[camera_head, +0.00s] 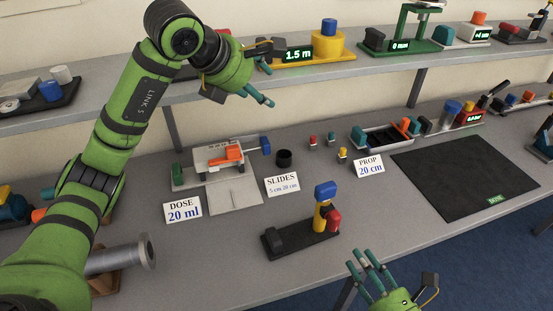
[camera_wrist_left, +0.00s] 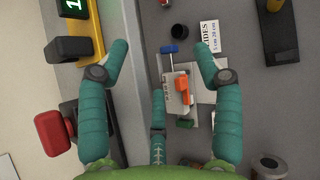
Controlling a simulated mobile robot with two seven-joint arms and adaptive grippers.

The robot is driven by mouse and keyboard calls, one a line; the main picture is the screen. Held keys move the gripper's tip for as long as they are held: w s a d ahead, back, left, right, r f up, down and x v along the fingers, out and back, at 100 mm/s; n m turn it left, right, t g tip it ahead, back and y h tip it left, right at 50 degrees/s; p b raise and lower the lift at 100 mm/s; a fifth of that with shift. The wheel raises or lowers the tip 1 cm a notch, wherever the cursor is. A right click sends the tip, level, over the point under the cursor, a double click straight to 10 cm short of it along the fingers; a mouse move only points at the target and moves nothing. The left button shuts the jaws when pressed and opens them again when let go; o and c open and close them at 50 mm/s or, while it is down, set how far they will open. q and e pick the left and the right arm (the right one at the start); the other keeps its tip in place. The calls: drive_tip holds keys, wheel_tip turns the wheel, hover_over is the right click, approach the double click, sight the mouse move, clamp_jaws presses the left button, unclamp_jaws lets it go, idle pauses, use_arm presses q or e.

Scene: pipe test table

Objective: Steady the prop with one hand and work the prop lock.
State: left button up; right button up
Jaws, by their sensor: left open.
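The device that looks like the prop stands mid-table in the head view. It has a yellow upright (camera_head: 319,214), a blue top (camera_head: 325,190), a red knob (camera_head: 333,219) that may be the lock, and a dark base (camera_head: 290,241). Its base also shows in part at the top right of the left wrist view (camera_wrist_left: 279,40). My left gripper (camera_head: 262,84) is open and empty, high near the shelf and away from the prop; its spread fingers show in the left wrist view (camera_wrist_left: 160,62). My right gripper (camera_head: 364,262) is empty with its fingers apart, in front of the table edge, below and right of the prop.
A "PROP 20 cm" card (camera_head: 370,165) stands behind the device. A white slide device (camera_head: 218,156), a "DOSE 20 ml" card (camera_head: 182,209) and a "SLIDES" card (camera_head: 282,184) are to its left. A dark mat (camera_head: 465,175) lies right. The shelf (camera_head: 300,78) crosses behind.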

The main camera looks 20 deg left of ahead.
use_arm(q)
drive_tip(key=s+d+f+m+g, duration=0.2)
drive_tip(key=d+f+m, duration=0.15)
drive_tip(key=f, duration=0.35)
drive_tip(key=s+d+f+m+g, duration=0.1)
drive_tip(key=d+f+m+g, duration=0.1)
drive_tip(key=f+m, duration=0.4)
drive_tip(key=m+g+y, duration=0.3)
drive_tip(key=m+g, duration=0.2)
drive_tip(key=m, duration=0.4)
hover_over(276, 234)
wheel_tip(276, 234, down, 14)
drive_tip(key=shift+f, duration=3.6)
drive_tip(key=shift+c, duration=0.4)
